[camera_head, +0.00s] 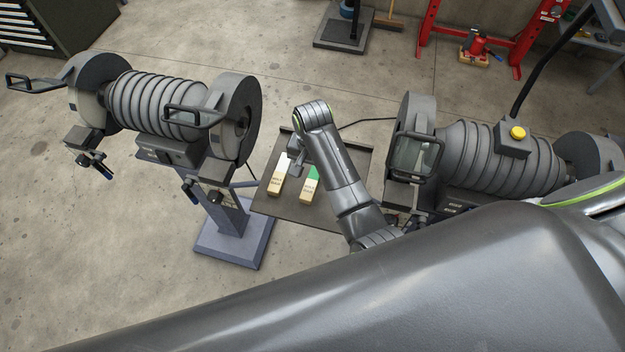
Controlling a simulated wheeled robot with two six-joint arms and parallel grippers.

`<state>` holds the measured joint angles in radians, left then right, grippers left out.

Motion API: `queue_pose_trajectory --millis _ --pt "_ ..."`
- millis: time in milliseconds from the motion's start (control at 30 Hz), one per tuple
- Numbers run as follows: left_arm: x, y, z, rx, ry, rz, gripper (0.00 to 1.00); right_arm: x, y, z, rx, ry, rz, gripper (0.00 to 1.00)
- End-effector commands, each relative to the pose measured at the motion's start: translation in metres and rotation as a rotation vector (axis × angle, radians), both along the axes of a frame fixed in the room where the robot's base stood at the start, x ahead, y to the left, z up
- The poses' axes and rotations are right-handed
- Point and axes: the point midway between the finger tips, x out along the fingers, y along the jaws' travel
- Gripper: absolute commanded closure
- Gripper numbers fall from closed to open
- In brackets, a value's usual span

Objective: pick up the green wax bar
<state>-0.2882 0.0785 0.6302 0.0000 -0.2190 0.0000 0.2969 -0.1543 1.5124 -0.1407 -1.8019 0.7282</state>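The green wax bar (309,186) lies on the dark tray-like stand (276,207) between the two grinding machines. Its upper end is bare green and its lower part has a pale, printed wrapper. A similar bar with a white end (277,180) lies to its left. One arm of mine, seemingly the right, reaches over the stand from the lower right. Its gripper (297,168) is above or beside the upper ends of the bars. Its fingers are too small and hidden to show their opening, and I cannot tell whether it touches a bar. My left gripper is out of view.
A grinding machine (155,105) on a blue-grey pedestal stands left of the stand. Another machine (480,155) with a yellow button (517,132) stands close on the right. A red frame (515,60) is at the back. Large grey links of mine block the lower view.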

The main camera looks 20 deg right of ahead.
Motion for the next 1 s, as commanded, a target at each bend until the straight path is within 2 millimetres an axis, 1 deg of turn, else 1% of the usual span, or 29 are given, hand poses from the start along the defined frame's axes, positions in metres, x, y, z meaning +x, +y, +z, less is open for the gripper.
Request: queue_pose_trajectory --millis 100,333,533,600,700,833,1000 --pt "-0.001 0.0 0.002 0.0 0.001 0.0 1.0 0.0 0.0 -0.011 0.0 0.001 0.0 0.44" --pt "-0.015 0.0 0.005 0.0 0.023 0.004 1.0 -0.001 0.002 -0.023 0.0 0.0 0.001 0.44" --pt "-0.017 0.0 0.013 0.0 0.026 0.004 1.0 -0.003 0.006 -0.047 0.0 0.003 0.001 0.44" --pt "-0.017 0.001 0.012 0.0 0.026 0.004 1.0 -0.003 0.005 -0.056 -0.001 0.002 0.001 0.44" --pt "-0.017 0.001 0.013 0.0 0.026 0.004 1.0 -0.003 0.005 -0.064 -0.001 0.001 0.0 0.44" --pt "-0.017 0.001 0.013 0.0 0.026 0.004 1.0 -0.002 0.006 -0.068 0.0 -0.002 0.0 0.44" --pt "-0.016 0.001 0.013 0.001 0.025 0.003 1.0 -0.002 0.005 -0.068 0.0 -0.002 0.0 0.44"
